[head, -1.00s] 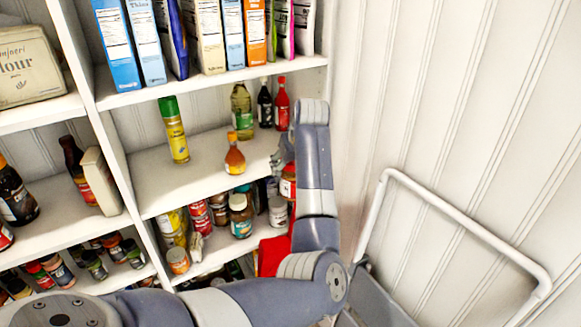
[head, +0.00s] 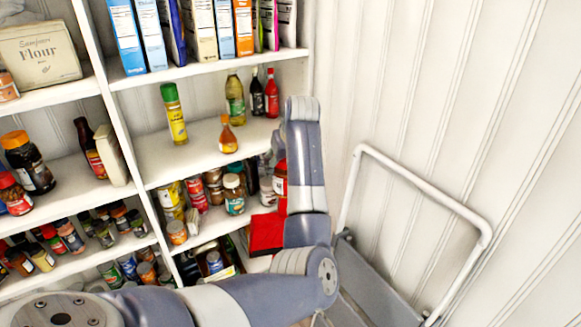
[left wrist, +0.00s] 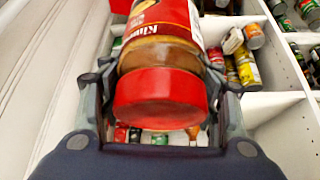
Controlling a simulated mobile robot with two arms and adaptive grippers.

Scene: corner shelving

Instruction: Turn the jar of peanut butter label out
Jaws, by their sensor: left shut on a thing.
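The jar of peanut butter (left wrist: 160,70) fills the middle of the left wrist view. It has a red lid (left wrist: 160,98), a tan-brown band of contents and a red label with pale lettering, partly cut off by the top edge. My left gripper (left wrist: 165,75) is shut on the jar, one finger on each side just behind the lid. In the head view, part of the jar (head: 281,182) shows beside my left forearm, at the right end of the jar shelf. The arm hides most of the gripper and some of the jar there. My right gripper is not in view.
Jars and cans, including a white-lidded jar (head: 233,195), crowd the shelf left of my gripper. A red box (head: 267,232) sits just below. Bottles stand on the shelf above (head: 185,155). A white-framed cart (head: 430,205) stands at right by the panelled wall.

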